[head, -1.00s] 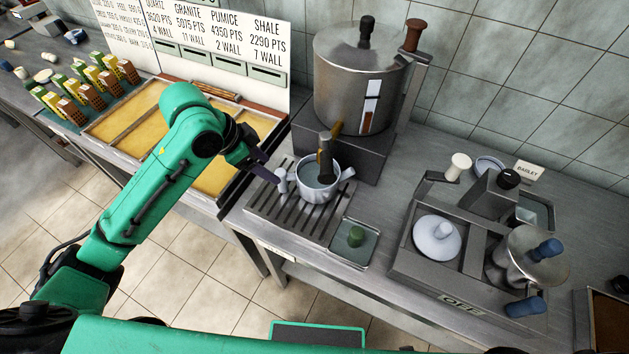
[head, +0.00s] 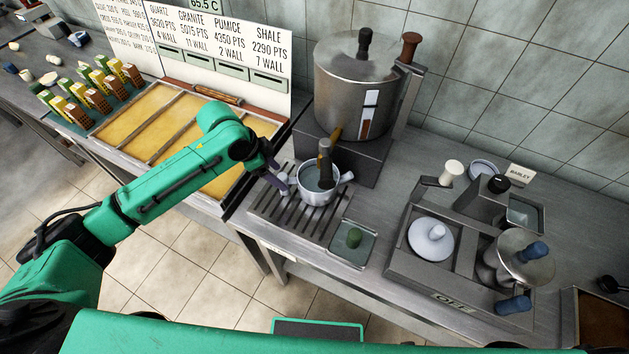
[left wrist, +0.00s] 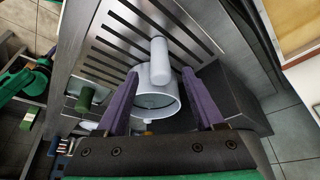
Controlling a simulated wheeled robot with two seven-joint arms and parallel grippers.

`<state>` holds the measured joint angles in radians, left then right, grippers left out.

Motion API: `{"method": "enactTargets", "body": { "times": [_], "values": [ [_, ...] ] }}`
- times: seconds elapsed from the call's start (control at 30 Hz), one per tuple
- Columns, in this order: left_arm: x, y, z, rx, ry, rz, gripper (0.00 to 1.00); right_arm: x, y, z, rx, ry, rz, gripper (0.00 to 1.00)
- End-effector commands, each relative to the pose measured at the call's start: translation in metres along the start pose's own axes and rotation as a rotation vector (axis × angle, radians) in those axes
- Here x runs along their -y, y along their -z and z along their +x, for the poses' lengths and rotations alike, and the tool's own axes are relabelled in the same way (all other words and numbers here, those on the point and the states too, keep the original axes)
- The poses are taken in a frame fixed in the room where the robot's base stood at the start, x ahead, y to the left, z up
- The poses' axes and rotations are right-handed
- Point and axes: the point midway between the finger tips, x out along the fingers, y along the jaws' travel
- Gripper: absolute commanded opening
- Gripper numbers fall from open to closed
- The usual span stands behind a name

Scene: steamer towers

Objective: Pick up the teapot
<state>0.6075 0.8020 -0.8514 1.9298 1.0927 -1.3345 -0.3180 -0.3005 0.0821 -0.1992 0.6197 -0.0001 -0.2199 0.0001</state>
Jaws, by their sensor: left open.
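The teapot (head: 318,190) is a small pale grey open pot. It stands upright on a slatted metal drip tray (head: 276,225), under the tap of a big steel urn. Its handle points left, toward my left gripper (head: 276,178). In the left wrist view the teapot (left wrist: 157,101) shows ahead of my left gripper (left wrist: 160,78). The two purple fingers are open, one on each side of the rounded handle (left wrist: 160,58), with gaps showing. Whether a finger touches the pot, I cannot tell. My right gripper is not in view.
The steel urn (head: 352,90) stands on a dark block behind the teapot; its tap (head: 324,162) hangs over the pot's mouth. A metal machine (head: 445,255) stands farther right.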

Motion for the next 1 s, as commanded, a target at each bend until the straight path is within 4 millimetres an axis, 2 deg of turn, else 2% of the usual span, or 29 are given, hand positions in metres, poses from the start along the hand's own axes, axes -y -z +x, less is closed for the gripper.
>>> {"method": "enactTargets", "body": {
  "times": [0.1,0.23,0.27,0.3,0.43,1.0],
  "values": [
    [-0.0003,-0.0003,0.0083,0.001,0.001,0.001,0.70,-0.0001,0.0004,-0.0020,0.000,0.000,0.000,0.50],
    [-0.0001,-0.0006,0.0087,0.001,0.001,0.001,0.70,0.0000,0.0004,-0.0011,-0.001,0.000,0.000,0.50],
    [-0.0001,-0.0006,0.0086,0.001,0.001,0.001,0.66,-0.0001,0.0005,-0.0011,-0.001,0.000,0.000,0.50],
    [-0.0001,-0.0006,0.0086,0.001,0.001,0.001,0.51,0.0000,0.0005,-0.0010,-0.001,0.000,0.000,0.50],
    [-0.0001,-0.0005,0.0083,0.001,0.001,0.001,0.01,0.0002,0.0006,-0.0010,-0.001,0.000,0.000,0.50],
    [0.0002,-0.0001,0.0076,0.000,0.001,0.000,0.00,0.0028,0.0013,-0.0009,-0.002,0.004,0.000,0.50]
  ]
}}
